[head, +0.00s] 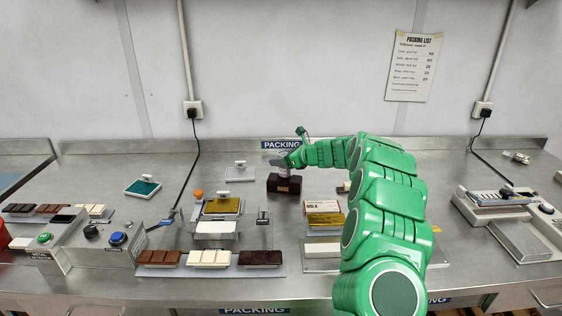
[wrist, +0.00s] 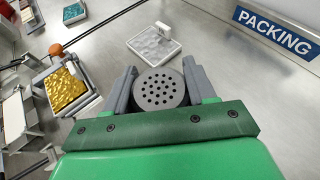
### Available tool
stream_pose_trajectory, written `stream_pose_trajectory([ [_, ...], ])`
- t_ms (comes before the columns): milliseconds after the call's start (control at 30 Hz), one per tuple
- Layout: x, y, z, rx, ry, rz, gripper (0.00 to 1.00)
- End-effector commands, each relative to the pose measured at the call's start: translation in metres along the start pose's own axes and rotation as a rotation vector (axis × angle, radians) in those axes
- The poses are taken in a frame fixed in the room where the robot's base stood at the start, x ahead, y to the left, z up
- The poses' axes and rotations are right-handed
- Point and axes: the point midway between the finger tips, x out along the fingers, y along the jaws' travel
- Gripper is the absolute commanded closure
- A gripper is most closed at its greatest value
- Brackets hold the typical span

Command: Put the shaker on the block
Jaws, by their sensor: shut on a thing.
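The shaker (wrist: 159,88) shows its round grey top with several holes in the wrist view, between the two fingers of my gripper (wrist: 158,84). My gripper, also in the head view (head: 282,159), is shut on it. The shaker's lower body (head: 285,171) shows just under the fingers in the head view. The dark brown block (head: 284,184) with pale lettering stands on the steel bench, directly below the shaker in that view. I cannot tell whether the shaker touches the block. The block is hidden in the wrist view.
A pale tray (head: 239,174) lies just left of the block. A gold-filled mould (head: 222,206) and a white-and-red box (head: 323,207) stand nearer. Chocolate bars (head: 209,258) line the front. A packing sign (head: 281,145) is behind.

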Motion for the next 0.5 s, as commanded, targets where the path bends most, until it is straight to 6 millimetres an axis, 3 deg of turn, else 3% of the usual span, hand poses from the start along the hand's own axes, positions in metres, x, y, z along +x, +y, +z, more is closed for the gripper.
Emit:
stream_pose_trajectory([
  [467, 0.0045, 0.0009, -0.0102, -0.001, -0.001, 0.0, 0.84],
  [500, 0.0044, 0.0009, -0.0102, -0.001, 0.0, 0.0, 0.4],
])
